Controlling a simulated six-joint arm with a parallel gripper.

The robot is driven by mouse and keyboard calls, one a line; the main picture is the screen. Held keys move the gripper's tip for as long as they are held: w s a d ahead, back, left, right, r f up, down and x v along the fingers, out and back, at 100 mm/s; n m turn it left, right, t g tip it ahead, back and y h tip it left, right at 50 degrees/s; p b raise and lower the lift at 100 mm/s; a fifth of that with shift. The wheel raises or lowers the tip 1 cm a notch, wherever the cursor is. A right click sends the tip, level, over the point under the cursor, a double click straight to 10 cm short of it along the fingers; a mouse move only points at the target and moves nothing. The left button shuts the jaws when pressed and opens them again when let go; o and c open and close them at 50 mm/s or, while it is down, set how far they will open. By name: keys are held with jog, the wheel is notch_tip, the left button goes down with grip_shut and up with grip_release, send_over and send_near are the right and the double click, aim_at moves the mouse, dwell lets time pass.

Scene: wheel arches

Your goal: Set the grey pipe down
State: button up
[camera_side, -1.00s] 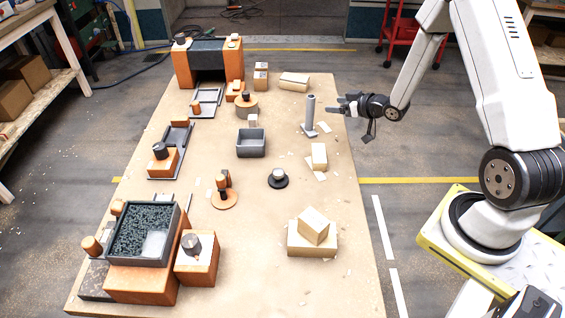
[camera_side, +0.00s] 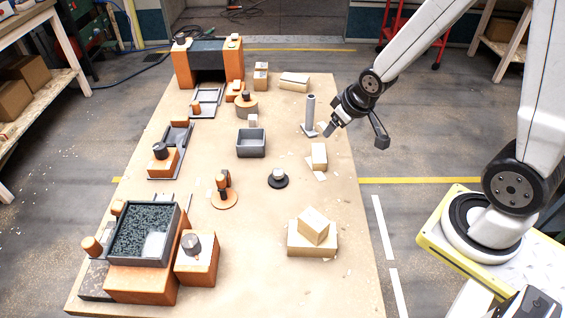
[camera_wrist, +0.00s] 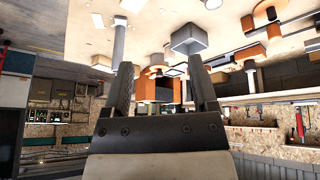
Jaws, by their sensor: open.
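My gripper (camera_side: 328,131) is to the right of the pipe's lower part, at the table's right edge, tilted downward. In the wrist view its two fingers (camera_wrist: 162,88) are spread with nothing between them. It looks apart from the pipe.
A grey open box (camera_side: 251,150) stands left of the pipe. A pale block (camera_side: 319,155) lies in front of it and another (camera_side: 294,80) behind. A black disc with a knob (camera_side: 278,179) and stacked pale blocks (camera_side: 313,238) are nearer. Orange machine models line the left side.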

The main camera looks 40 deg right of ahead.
jog(key=s+a+r+g, duration=0.1)
jog(key=s+a+g, duration=0.1)
jog(key=s+a, duration=0.3)
jog(key=shift+s+r+g+y, duration=0.15)
jog(key=shift+s+g+y, duration=0.2)
jog(key=shift+s, duration=0.7)
